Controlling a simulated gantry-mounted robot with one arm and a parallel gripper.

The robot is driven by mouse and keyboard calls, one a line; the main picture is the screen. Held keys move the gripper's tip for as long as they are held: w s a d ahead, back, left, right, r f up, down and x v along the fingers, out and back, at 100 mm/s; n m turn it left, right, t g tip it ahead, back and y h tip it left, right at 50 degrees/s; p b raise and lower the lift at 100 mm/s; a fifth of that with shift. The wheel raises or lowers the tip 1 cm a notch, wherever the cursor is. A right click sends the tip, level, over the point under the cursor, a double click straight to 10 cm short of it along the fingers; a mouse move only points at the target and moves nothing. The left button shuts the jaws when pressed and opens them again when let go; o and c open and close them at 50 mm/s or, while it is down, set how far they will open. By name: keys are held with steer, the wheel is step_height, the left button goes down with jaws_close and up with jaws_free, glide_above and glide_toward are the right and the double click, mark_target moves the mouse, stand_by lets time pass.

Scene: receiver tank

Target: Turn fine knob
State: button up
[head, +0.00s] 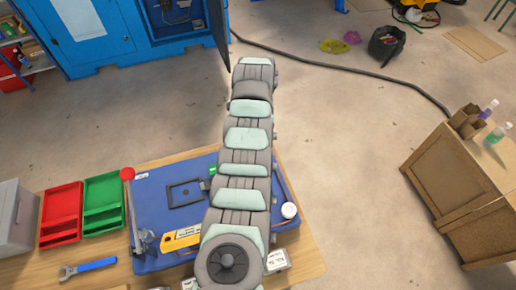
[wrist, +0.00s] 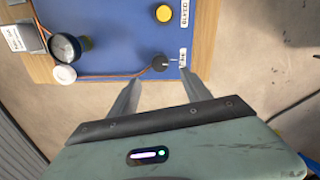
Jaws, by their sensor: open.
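In the wrist view a small dark round knob (wrist: 160,62) with a light pointer mark sits near the edge of the blue panel (wrist: 118,45). A small white label (wrist: 183,58) is beside it, too small to read with certainty. My gripper (wrist: 161,77) is open and empty. Its two fingers reach toward the panel edge, and the knob appears just beyond the gap between their tips, with no clear contact. In the head view my arm hides the gripper and this knob.
A larger dark round part (wrist: 66,46), a white disc (wrist: 63,74) and a yellow button (wrist: 164,13) are on the panel; an orange-brown cable runs across it. In the head view a red-topped lever (head: 127,175), red tray (head: 62,214) and green tray (head: 103,202) stand left.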

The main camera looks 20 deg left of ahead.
step_height(320, 180, down, 9)
steer(key=b, duration=0.3)
steer(key=shift+s+d+f+b, duration=0.1)
steer(key=shift+d+b, duration=0.05)
steer(key=shift+b, duration=0.25)
steer(key=shift+c, duration=0.5)
jaws_close()
